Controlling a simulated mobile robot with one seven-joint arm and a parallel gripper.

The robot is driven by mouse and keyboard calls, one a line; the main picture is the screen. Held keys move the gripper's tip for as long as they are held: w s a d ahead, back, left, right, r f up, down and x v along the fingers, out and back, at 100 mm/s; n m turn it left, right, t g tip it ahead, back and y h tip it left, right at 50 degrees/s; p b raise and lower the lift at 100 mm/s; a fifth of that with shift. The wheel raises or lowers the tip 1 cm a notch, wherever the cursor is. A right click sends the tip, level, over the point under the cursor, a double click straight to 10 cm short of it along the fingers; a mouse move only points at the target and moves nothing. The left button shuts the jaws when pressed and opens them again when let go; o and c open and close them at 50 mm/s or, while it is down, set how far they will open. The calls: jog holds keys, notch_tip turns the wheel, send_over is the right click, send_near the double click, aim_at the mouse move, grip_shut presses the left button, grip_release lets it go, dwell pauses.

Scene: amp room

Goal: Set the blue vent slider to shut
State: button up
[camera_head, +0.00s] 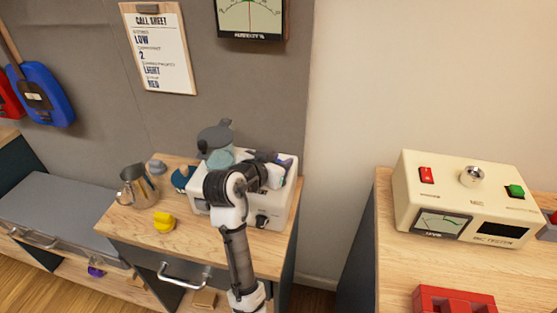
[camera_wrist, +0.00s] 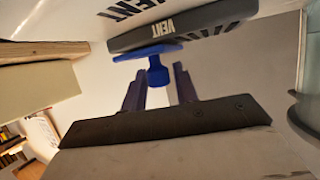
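The blue vent slider (camera_wrist: 157,72) shows in the wrist view as a blue knob with a flat blue plate at its base. It sits at the edge of a dark grey strip (camera_wrist: 185,25) marked VENT. My gripper (camera_wrist: 159,82) is open, with one dark finger on each side of the knob's end. Gaps show between the knob and both fingers. In the head view my arm reaches over the white machine (camera_head: 275,207) on the wooden cabinet. The slider is hidden there behind my arm and the machine.
A steel jug (camera_head: 137,187) and a yellow knob-like piece (camera_head: 164,221) stand on the cabinet top left of the machine. A cream tester box (camera_head: 465,195) and a red block (camera_head: 452,300) sit on the right bench. A wall and clipboard (camera_head: 158,48) are behind.

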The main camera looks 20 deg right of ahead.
grip_shut()
jog(key=shift+w+a, duration=0.4)
jog(key=shift+a, duration=0.2)
jog(key=shift+w+a, duration=0.4)
jog(key=shift+a, duration=0.2)
jog(key=shift+o, duration=1.6)
grip_release()
jog(key=shift+s, duration=0.1)
jog(key=b+v, duration=0.2)
jog(key=v, duration=1.1)
jog(key=shift+s+a+r, duration=0.2)
jog(key=shift+a+r, duration=0.05)
jog(key=shift+o, duration=0.2)
